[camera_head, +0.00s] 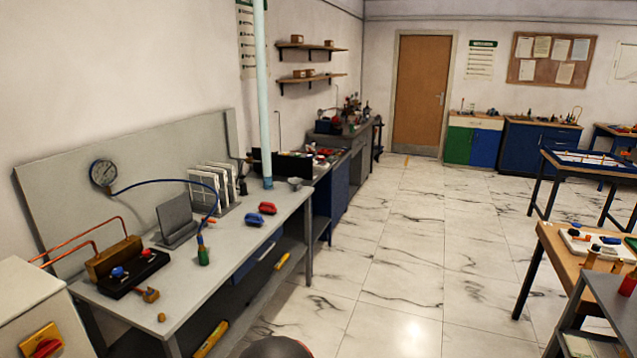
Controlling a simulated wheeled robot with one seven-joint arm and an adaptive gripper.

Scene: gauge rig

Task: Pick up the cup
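A small grey bowl-like vessel (295,183), which may be the cup, sits at the far end of the grey workbench (225,262) on the left. It stands near the bench's right edge, close to a pale blue vertical pipe (264,100). It is small in the picture, so I cannot be sure that it is a cup. Nothing is touching it from my side. My gripper is not in view.
The bench holds a gauge (103,173) with a blue hose, a brass block (114,257), a folder rack (215,188) and red-and-blue pieces (255,219). Another workbench (570,255) stands at right. The marble floor (390,260) between is open.

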